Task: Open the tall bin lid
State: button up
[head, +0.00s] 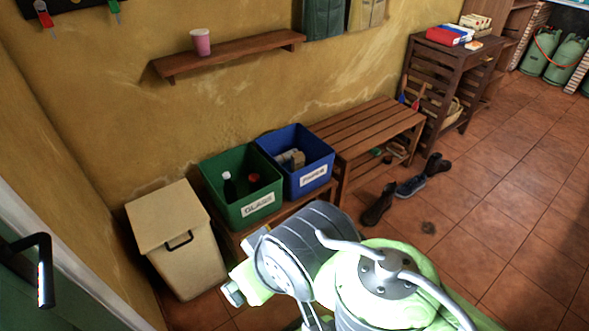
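The tall bin (187,268) is beige and stands on the floor at the lower left, in the corner by the wall. Its flat beige lid (163,214) lies closed on top. A black handle (180,240) shows at the front, just below the lid's edge. My green and grey arm fills the lower middle of the head view, to the right of the bin and apart from it. My gripper cannot be made out in this view.
A green GLASS crate (233,212) and a blue PAPER crate (322,158) stand on a low bench right of the bin. A door with a black handle (42,270) is at the left edge. Shoes (411,186) lie on the tiled floor, which is mostly clear at right.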

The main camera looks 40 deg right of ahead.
aim_at(157, 218)
jog(key=i+l+u, duration=0.2)
jog(key=i, duration=0.3)
jog(key=i+l+u, duration=0.2)
jog(key=i, duration=0.3)
